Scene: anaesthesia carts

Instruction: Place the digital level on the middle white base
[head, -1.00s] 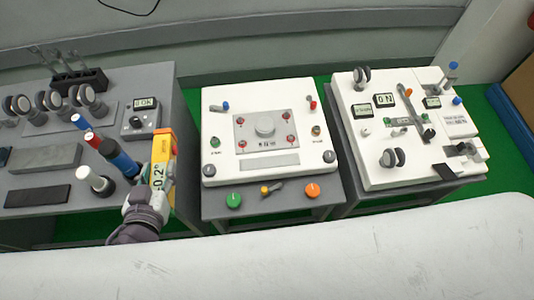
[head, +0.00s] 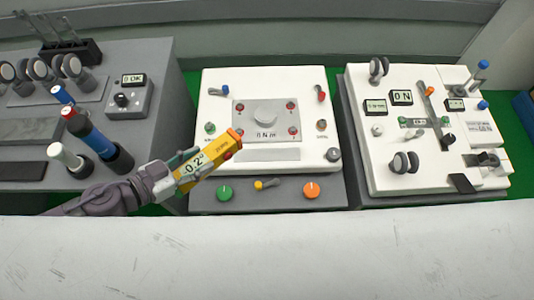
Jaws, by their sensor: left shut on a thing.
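The digital level (head: 207,160) is a yellow and orange bar with a small display reading about -0.2°. My left gripper (head: 180,166) is shut on it near its left end. The level is tilted, its orange end pointing up and right over the front left corner of the middle white base (head: 310,90). I cannot tell whether it touches the base. The base carries a grey centre plate with a round knob (head: 265,116) and a light grey strip (head: 266,154) in front of the plate. The base's front left corner is hidden behind the level. My right gripper is not in view.
The left grey cart (head: 160,75) holds rollers, blue, red and white cylinders (head: 95,140) and a box reading OK (head: 130,95). The right white base (head: 430,150) carries gauges and knobs. Green and orange knobs (head: 311,190) sit on the middle cart's front.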

